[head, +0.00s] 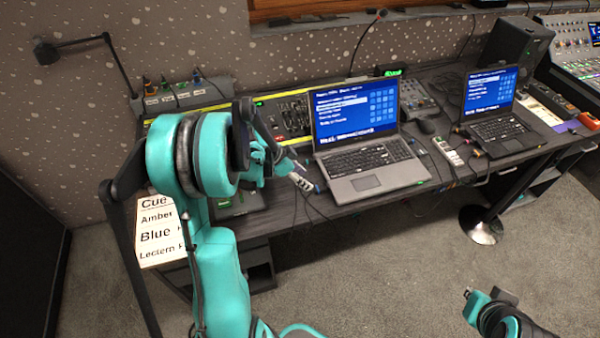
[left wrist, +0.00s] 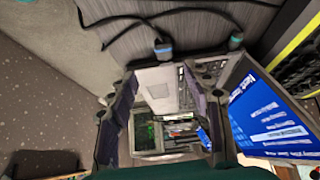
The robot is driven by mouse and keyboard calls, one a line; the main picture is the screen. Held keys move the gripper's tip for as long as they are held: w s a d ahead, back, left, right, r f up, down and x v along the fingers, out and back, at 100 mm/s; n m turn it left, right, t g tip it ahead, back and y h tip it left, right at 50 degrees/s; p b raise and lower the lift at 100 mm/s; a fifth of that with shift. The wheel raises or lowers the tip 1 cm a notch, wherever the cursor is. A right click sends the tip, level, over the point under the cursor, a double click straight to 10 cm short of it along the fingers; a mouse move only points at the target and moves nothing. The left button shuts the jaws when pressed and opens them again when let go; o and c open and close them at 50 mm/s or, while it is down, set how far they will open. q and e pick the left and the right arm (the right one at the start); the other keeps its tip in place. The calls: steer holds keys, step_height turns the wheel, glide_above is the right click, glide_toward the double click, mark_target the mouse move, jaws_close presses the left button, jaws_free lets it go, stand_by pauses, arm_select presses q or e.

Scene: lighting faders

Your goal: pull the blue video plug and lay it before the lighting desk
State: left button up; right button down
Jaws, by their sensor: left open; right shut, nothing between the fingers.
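The lighting desk (head: 285,112), with faders and yellow trim, stands behind. My right gripper (head: 470,300) is shut and empty, low at right.
A laptop (head: 375,180) stands close right of the left gripper; a second plug (left wrist: 236,40) shows in the wrist view. Another laptop (head: 500,130) and a mixing console (head: 570,50) are farther right. A labelled card (head: 160,235) is at left. Cables hang over the front edge.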

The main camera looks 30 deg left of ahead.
mark_target(315, 188)
arm_select(q)
steer(key=shift+m, duration=0.3)
steer(key=b+x, duration=0.1)
steer(key=x, duration=0.1)
steer(key=b+x, duration=0.2)
steer(key=x, duration=0.1)
steer(key=a+b+x, duration=0.1)
steer(key=b+x, duration=0.1)
steer(key=x, duration=0.1)
steer(key=shift+f, duration=0.45)
steer(key=shift+w+d+f+b, duration=0.25)
steer(key=shift+w+f+b, duration=0.05)
steer(key=shift+w+f, duration=0.1)
jaws_close()
steer(key=shift+s+a, duration=0.1)
steer(key=shift+s, duration=0.05)
